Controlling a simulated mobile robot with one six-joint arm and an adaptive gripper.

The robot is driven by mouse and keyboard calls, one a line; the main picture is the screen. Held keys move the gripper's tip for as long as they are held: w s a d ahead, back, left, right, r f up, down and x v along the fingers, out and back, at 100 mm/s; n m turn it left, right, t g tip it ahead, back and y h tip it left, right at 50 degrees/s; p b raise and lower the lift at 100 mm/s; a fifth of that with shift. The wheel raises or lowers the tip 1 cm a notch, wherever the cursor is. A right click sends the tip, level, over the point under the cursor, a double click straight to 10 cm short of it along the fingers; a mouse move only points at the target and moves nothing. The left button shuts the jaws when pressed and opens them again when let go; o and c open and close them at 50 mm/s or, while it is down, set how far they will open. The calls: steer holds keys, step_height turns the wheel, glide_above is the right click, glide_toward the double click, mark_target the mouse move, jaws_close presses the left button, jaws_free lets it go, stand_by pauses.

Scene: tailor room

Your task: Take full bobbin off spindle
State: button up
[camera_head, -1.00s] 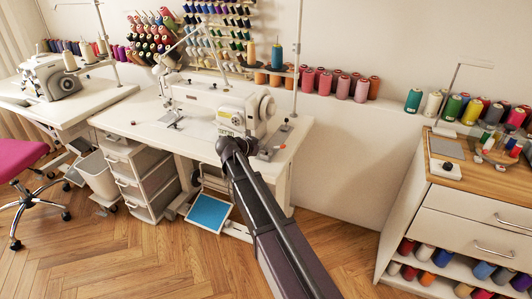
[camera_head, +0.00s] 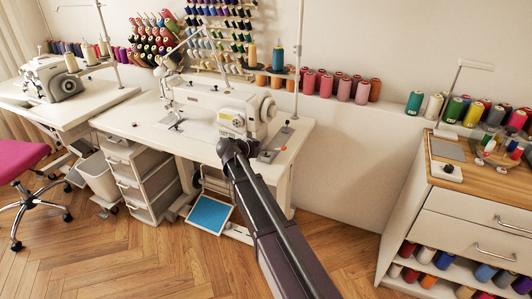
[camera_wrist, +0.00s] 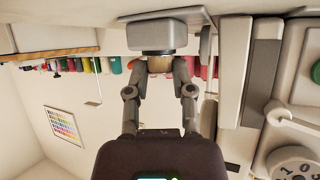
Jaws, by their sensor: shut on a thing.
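In the wrist view my gripper (camera_wrist: 160,66) has its two fingers closed on a tan thread-wound piece, which looks like the full bobbin (camera_wrist: 160,63). A pale grey block (camera_wrist: 150,36) lies just beyond the bobbin, close against it. The spindle is hidden, so I cannot tell whether the bobbin is still on it. In the head view my arm reaches to the right end of the middle sewing machine (camera_head: 233,112), and the fingers and bobbin are hidden behind my wrist.
The white sewing table (camera_head: 130,118) carries the machine. A thin upright thread stand (camera_head: 299,60) rises behind it. Several spools (camera_head: 343,85) line the wall. A wood-topped cabinet (camera_head: 480,180) stands right. Bare floor (camera_head: 130,260) lies in front.

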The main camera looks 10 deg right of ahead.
steer(key=shift+r, duration=0.1)
step_height(320, 180, up, 3)
steer(key=p, duration=0.3)
steer(key=shift+r, duration=0.15)
steer(key=s+a+r+p, duration=0.1)
steer(key=s+p, duration=0.1)
steer(key=s, duration=1.4)
steer(key=shift+a+r, duration=0.2)
steer(key=shift+r, duration=0.05)
